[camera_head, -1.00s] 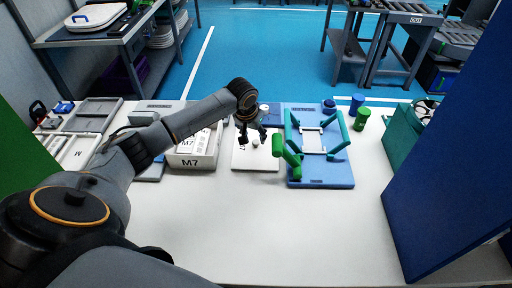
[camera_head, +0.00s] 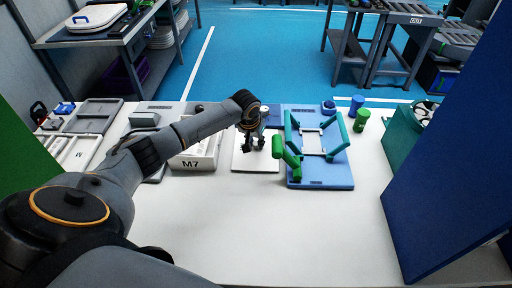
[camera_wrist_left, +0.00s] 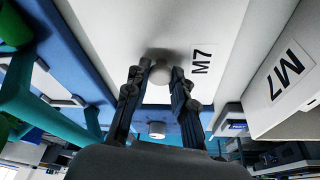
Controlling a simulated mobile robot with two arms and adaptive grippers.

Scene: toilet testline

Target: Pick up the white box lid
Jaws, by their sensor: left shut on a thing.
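The white box lid (camera_head: 241,162) is a flat white plate on the table, just right of the white M7 box (camera_head: 203,162). In the left wrist view the lid (camera_wrist_left: 118,22) shows its M7 label and a round knob (camera_wrist_left: 160,73). My left gripper (camera_head: 255,147) is over the lid, fingers pointing down. In the left wrist view its fingers (camera_wrist_left: 158,78) are closed around the knob on both sides. The lid appears to lie flat on the table. The M7 box also shows in the left wrist view (camera_wrist_left: 260,65). My right gripper is not in view.
A blue board (camera_head: 321,178) with a teal fixture and a green clamp (camera_head: 287,152) stands close on the right of the lid. Blue (camera_head: 356,104) and green cylinders (camera_head: 362,120) stand behind it. Grey trays (camera_head: 97,112) lie at far left. The front table is clear.

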